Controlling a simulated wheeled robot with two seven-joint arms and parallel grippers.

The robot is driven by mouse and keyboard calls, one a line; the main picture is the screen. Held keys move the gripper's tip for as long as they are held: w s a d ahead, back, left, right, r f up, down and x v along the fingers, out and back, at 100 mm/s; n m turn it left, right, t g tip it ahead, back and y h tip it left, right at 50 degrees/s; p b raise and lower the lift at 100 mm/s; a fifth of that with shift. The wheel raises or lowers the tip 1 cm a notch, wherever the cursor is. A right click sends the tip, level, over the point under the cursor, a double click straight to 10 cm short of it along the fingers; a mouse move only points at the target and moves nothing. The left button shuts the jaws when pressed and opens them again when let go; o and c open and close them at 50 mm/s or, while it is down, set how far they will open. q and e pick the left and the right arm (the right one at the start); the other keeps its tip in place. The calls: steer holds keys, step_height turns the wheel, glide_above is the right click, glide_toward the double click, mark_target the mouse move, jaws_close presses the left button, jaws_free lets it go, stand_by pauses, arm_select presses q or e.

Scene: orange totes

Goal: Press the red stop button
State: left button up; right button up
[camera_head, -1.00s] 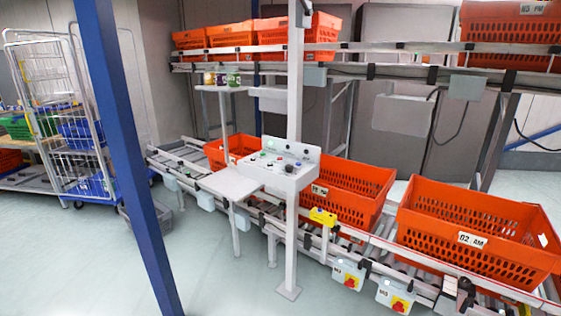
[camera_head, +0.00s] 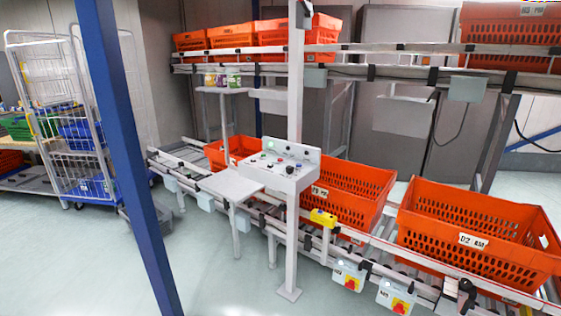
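A white control panel (camera_head: 291,172) on a post stands in the middle of the head view. Its sloped face carries several small buttons in different colours. A yellow box (camera_head: 323,217) is mounted beside the conveyor. Neither gripper shows in the view.
Orange totes stand on the lower conveyor (camera_head: 480,235) and the upper rack (camera_head: 284,38). A blue post (camera_head: 125,150) rises in the left foreground. A wire cart (camera_head: 85,130) stands at far left. The floor (camera_head: 225,285) before the panel is clear.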

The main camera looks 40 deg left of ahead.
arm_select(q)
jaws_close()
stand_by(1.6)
